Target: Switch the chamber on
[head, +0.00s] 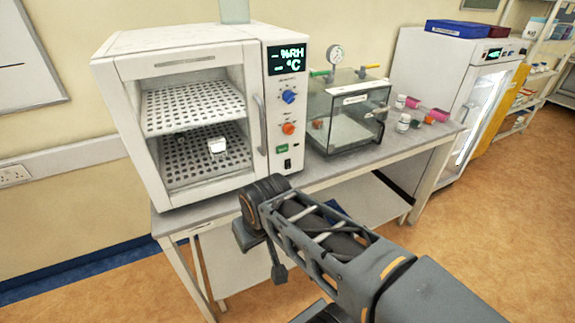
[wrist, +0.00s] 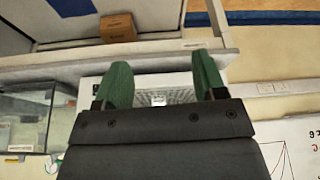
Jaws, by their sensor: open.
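The chamber (head: 190,50) is a white cabinet on the left of the bench, with its glass door shut. Its display (head: 288,59) shows only dashes before %RH and °C. Below are a blue knob (head: 288,97), an orange knob (head: 289,128), a green button (head: 282,149) and a small black rocker switch (head: 287,164); its position is too small to tell. My gripper (wrist: 161,66) is open and empty, its green fingers wide apart. In the wrist view, part of the chamber (wrist: 185,96) shows between and beyond them. In the head view, my arm is in front of the bench, apart from the panel.
A glass box with a gauge (head: 345,115) stands right of the chamber. Small bottles (head: 403,122) and pink items stand by it. The bench edge (head: 340,172) runs below the panel. A white fridge (head: 440,80) stands further right. A brown box (wrist: 117,27) shows in the wrist view.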

